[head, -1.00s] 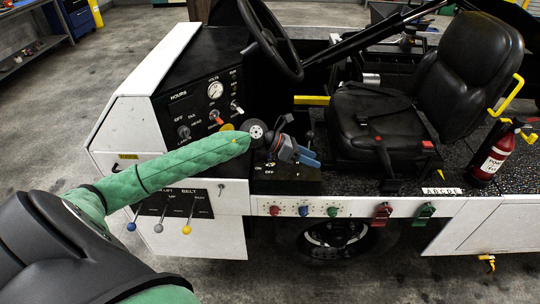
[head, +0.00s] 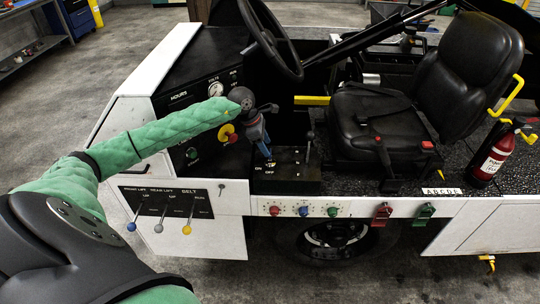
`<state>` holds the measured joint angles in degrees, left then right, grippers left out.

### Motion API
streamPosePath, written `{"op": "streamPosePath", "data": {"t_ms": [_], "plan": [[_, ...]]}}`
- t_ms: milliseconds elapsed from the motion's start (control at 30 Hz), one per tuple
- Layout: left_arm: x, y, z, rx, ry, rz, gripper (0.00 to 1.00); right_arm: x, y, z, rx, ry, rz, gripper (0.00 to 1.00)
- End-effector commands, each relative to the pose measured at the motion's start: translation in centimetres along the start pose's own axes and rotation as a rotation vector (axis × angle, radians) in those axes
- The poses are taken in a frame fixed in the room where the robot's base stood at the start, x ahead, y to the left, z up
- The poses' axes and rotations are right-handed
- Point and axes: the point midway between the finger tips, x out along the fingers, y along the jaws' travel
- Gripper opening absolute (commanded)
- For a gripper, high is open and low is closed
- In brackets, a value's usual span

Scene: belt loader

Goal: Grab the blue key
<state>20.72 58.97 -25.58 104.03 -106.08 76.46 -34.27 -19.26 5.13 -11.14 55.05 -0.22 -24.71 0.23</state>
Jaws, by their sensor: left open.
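A small blue piece (head: 303,211), which I take for the blue key, sits on the white side panel between a red piece (head: 275,211) and a green piece (head: 333,211). It is too small to make out its shape. My left gripper (head: 265,153) is open and points down above the left part of the black ON/OFF console, up and to the left of the blue piece and apart from it. Its fingers look blue-grey, partly overlap in this view, and I see nothing held. My right gripper is out of view.
A steering wheel (head: 270,35) and a black seat (head: 455,85) stand behind the console (head: 300,184). A black lever (head: 309,145) rises beside my left gripper. A red and yellow button (head: 228,133) is near its wrist. Levers with coloured knobs (head: 187,230) are lower left.

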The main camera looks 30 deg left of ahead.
Motion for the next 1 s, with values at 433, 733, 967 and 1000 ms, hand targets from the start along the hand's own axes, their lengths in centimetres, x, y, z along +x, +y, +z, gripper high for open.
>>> {"op": "streamPosePath", "data": {"t_ms": [433, 733, 967, 1000], "plan": [[4.4, 0.4, 0.1, -0.001, -0.001, -0.001, 0.55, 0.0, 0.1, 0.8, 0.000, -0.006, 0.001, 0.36], [4.4, 0.4, 0.1, -0.001, -0.001, -0.001, 0.25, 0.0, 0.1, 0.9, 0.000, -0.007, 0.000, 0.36], [4.3, 0.4, 0.1, -0.001, -0.002, -0.001, 0.07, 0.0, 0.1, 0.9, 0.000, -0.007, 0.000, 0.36], [4.3, 0.4, 0.1, -0.001, -0.002, -0.001, 0.07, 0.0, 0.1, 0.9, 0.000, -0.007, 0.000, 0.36]]}}
